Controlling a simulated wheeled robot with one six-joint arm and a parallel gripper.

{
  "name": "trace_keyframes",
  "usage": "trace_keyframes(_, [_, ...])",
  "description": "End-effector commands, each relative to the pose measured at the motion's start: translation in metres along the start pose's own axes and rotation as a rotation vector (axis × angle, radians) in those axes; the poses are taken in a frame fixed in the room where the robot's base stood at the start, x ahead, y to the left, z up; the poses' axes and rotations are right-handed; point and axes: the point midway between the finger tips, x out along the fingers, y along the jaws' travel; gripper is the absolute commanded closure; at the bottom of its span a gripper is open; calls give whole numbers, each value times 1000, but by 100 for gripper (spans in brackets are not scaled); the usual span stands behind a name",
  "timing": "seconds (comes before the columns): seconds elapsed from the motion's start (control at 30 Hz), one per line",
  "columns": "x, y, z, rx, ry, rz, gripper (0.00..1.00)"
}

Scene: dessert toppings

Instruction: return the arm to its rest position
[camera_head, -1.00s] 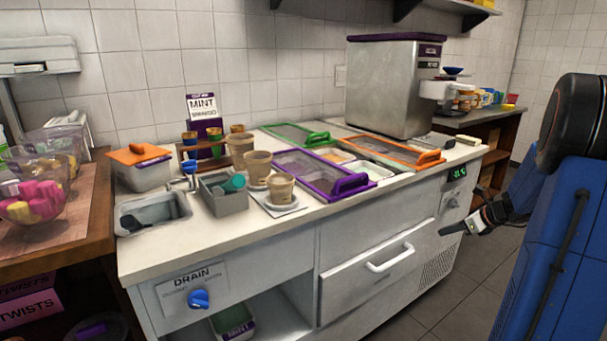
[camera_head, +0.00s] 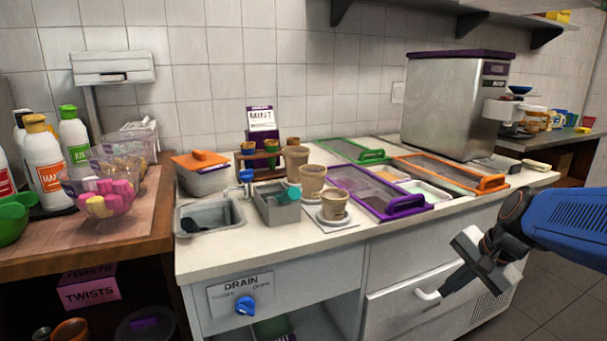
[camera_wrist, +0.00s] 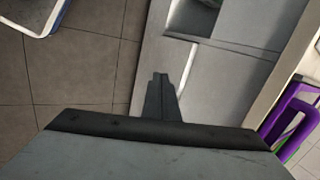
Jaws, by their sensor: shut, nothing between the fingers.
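My gripper (camera_head: 446,291) is at the right of the head view, in front of the drawer of the white counter (camera_head: 300,243). Its dark fingers point to the lower left, near the white drawer handle (camera_head: 428,295); I cannot tell whether they touch it. In the wrist view the fingers (camera_wrist: 158,80) are together with nothing between them. My blue arm reaches in from the right edge.
On the counter stand paper cups (camera_head: 334,204), a grey bin (camera_head: 279,208), a sink (camera_head: 207,217) and lidded topping wells with a purple frame (camera_head: 407,207) and an orange frame (camera_head: 492,184). A steel machine (camera_head: 453,105) stands behind. Tiled floor (camera_head: 548,300) is clear at right.

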Motion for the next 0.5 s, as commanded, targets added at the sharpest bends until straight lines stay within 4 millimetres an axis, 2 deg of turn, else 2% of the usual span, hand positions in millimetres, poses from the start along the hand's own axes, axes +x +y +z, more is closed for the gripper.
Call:
trace_keyframes(0.03, [-5, 6, 16, -92, 11, 11, 100])
trace_keyframes(0.2, [-16, 32, 56, -394, 48, 61, 100])
trace_keyframes(0.4, [-28, 67, 91, -739, 96, 121, 100])
trace_keyframes(0.5, [-32, 83, 101, -886, 119, 147, 100])
